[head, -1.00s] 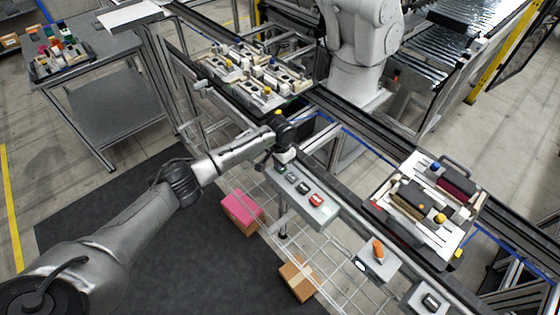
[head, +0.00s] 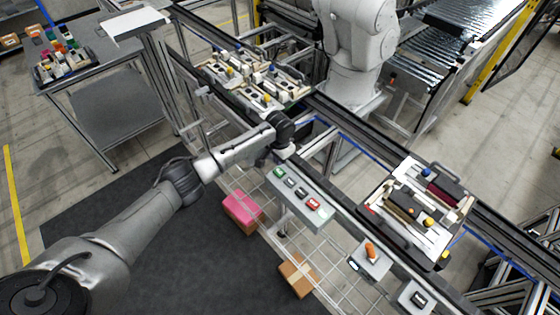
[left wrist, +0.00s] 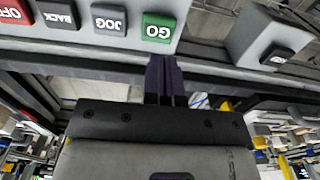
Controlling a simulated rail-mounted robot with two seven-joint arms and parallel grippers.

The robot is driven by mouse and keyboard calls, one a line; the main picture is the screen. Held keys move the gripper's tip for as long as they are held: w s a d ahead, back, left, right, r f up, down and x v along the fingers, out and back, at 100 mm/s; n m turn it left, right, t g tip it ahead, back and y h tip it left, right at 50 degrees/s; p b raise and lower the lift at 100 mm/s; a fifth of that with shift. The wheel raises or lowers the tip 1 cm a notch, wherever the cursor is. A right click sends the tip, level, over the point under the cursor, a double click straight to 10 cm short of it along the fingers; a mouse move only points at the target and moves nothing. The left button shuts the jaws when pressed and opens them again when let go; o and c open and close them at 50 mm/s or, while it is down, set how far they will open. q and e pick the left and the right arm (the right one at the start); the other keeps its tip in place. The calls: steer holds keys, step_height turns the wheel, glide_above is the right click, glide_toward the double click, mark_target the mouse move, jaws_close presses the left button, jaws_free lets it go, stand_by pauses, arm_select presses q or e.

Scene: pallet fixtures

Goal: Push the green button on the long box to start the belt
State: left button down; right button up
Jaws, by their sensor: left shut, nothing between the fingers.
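The long grey box (head: 325,217) stands along the belt's near side with a row of buttons. Its green button (head: 280,171) is at the far left end in the head view. In the left wrist view the green button reads GO (left wrist: 158,27), beside JOG, BACK and a red OFF button. My left gripper (head: 262,160) is just left of the box's green end. In the left wrist view its dark fingers (left wrist: 165,66) are together and empty, their tips just below the GO button. I cannot tell whether they touch the box. My right gripper is not in view.
A box with an orange switch (head: 370,250) and a smaller box with a dark button (head: 418,298) stand to the right. Loaded pallets (head: 440,255) sit on the belt. A pink box (head: 243,207) and a brown box (head: 296,284) lie below. A side table (head: 115,100) is at left.

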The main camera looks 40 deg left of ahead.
mark_target(280, 170)
arm_select(q)
step_height(280, 170, up, 8)
steer(key=shift+r, duration=0.15)
stand_by(0.4)
stand_by(0.6)
